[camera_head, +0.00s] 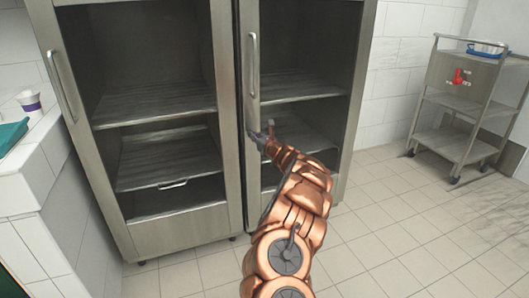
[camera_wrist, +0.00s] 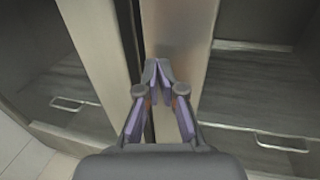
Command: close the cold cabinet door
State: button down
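The steel cold cabinet (camera_head: 185,232) stands ahead with two tall sections, their shelves in view. The right section's door (camera_head: 251,20) has a narrow metal upright with a vertical handle (camera_head: 253,65). In the wrist view, this upright (camera_wrist: 182,35) stands beside a dark gap. How far the door stands open is hard to tell. My gripper (camera_head: 259,135) is low on this upright, below the handle. In the wrist view, my gripper's fingertips (camera_wrist: 158,68) meet in front of the upright, with nothing visible between them. Whether they touch it is unclear.
The left section has its own handle (camera_head: 62,86) on its left upright. A white counter (camera_head: 35,150) with a teal tray (camera_head: 10,136) and a cup (camera_head: 29,101) is at the left. A metal cart (camera_head: 455,115) stands at the right. Tiled floor (camera_head: 390,225) is clear between.

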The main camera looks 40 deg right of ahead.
jog(key=s+a, duration=0.3)
jog(key=s, duration=0.7)
jog(key=shift+s, duration=0.4)
